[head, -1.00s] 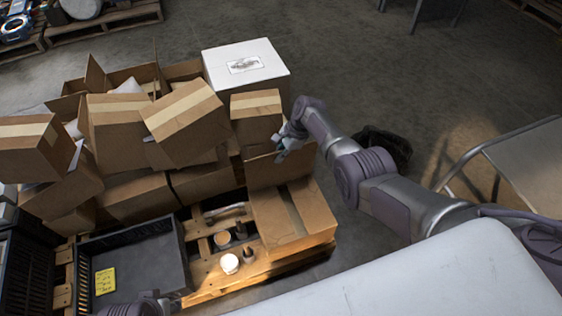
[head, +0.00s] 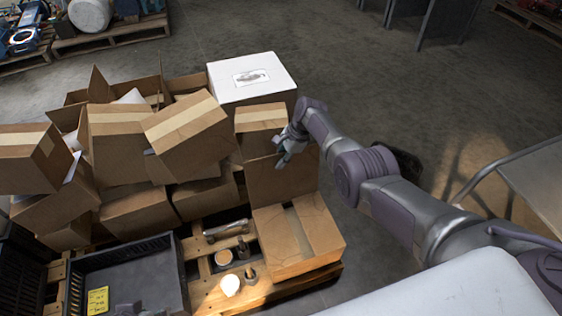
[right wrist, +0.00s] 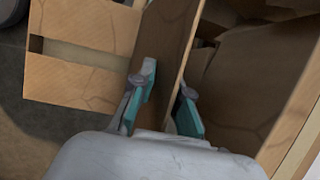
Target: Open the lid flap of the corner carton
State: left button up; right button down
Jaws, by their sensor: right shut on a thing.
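The corner carton (head: 325,232) sits at the pallet's front right corner in the head view. Its brown lid flap (head: 283,182) stands raised along the far edge. My right gripper (head: 284,158) is at the flap's upper edge. In the right wrist view the flap (right wrist: 165,55) passes between the two teal-padded fingers (right wrist: 170,112), which are shut on it. A small part of what looks like my left gripper (head: 128,309) shows at the bottom edge of the head view; its fingers cannot be made out.
Brown cartons (head: 130,215) are piled to the left, with a white box (head: 250,75) behind. A small taped carton (head: 262,117) stands just behind the flap. A black crate (head: 180,275) and small items, including a white-topped one (head: 230,285), are in front.

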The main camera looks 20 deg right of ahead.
jog(key=shift+w, duration=0.2)
jog(key=c, duration=1.4)
grip_release()
jog(key=shift+o, duration=0.2)
jog(key=shift+r, duration=0.1)
jog(key=v, duration=1.1)
jog(key=shift+r, duration=0.35)
jog(key=shift+s+d, duration=0.1)
jog(key=shift+s, duration=0.05)
